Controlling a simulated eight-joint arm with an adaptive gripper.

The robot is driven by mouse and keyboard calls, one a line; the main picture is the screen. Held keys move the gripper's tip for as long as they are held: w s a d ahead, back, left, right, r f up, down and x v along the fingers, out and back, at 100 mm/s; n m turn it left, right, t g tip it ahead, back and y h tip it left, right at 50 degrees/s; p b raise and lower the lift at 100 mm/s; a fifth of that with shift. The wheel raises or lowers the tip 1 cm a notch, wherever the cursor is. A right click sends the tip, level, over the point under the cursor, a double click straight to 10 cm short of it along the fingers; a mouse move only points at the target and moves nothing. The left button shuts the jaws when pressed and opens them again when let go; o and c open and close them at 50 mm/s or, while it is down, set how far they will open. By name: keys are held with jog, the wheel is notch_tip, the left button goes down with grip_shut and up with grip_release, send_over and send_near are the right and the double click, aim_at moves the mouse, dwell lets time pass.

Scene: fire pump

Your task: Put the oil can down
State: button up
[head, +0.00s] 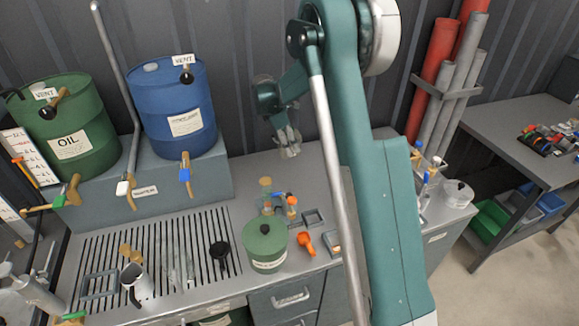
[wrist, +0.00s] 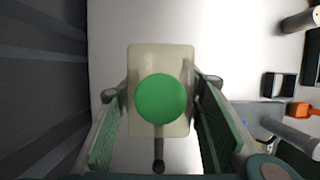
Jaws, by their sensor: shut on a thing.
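My gripper (head: 288,138) hangs in the air over the back of the grey bench, near the wall. In the wrist view my gripper (wrist: 161,92) is shut on a pale, boxy container with a round green cap (wrist: 160,98), which looks like the oil can (wrist: 160,56). One finger is on each side of it, and a dark stub shows below the cap. The cap faces the wrist camera. The can's underside is hidden, so I cannot tell its height above the bench from this view. In the head view the can is hardly distinguishable from the fingers.
Green (head: 65,130) and blue (head: 180,110) drums stand left. The corrugated wall is close behind.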

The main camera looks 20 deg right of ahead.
jog(key=shift+f, duration=2.75)
jog(key=shift+f, duration=1.9)
jog(key=shift+f, duration=0.1)
jog(key=o, duration=0.5)
jog(key=shift+b, duration=0.3)
jog(key=o, duration=0.5)
jog(key=v, duration=1.2)
jog(key=shift+p, duration=0.35)
